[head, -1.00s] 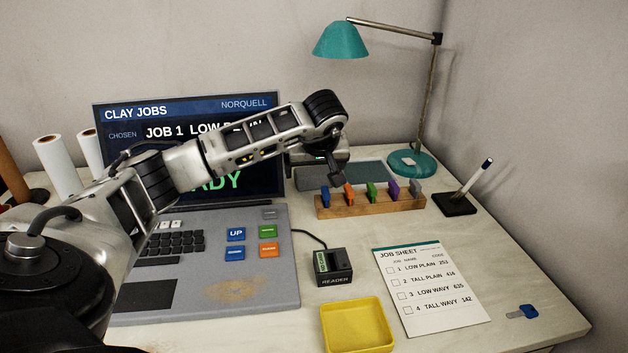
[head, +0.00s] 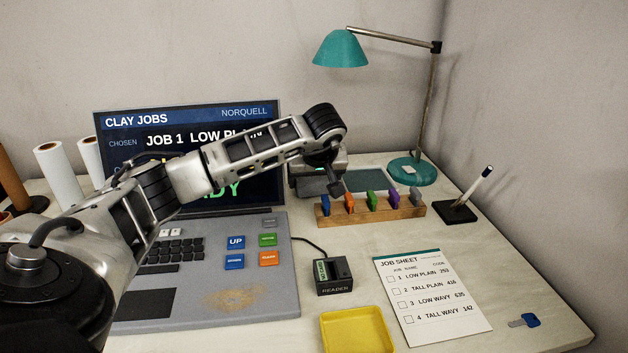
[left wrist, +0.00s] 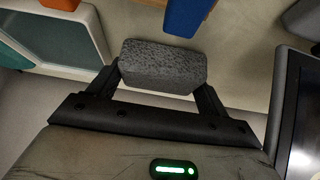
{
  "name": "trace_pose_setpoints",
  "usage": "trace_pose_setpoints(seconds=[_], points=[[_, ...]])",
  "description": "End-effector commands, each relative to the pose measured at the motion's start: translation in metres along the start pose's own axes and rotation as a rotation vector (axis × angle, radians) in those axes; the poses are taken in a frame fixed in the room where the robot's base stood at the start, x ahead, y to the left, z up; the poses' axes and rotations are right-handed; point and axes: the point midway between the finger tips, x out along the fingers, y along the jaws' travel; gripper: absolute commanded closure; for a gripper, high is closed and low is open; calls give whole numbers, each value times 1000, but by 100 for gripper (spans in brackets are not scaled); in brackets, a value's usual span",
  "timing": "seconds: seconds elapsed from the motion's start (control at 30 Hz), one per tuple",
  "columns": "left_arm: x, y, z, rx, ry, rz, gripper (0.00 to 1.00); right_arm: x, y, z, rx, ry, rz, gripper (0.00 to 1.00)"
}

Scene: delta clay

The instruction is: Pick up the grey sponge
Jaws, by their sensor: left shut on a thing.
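The grey sponge (left wrist: 163,67) is a speckled block in the left wrist view. It sits between the two dark fingers of my left gripper (left wrist: 162,82), which is shut on it. In the head view my left gripper (head: 334,186) is at the back of the desk, just above and behind the left end of the wooden rack. The sponge cannot be made out there. My right gripper is in neither view.
The wooden rack (head: 372,212) holds several coloured pieces close to my left gripper. A screen (head: 115,150) and a grey console (head: 190,310) stand left. A reader (head: 333,276), yellow tray (head: 356,330), job sheet (head: 430,300), pen stand (head: 456,212) and teal lamp (head: 340,50) surround it.

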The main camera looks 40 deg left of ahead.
Motion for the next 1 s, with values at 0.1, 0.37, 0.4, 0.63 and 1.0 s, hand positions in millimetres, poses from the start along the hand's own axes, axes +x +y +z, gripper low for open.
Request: trace_pose_setpoints(seconds=[0.1,0.37,0.4,0.63,1.0], points=[[-14,0,-8,-2,3,1,45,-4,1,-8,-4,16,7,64],[-54,0,-34,-1,3,3,45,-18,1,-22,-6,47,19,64],[-61,0,-39,-2,4,4,45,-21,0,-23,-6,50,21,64],[-83,0,9,6,1,2,45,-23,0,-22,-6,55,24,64],[-132,1,86,6,1,4,45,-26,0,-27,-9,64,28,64]])
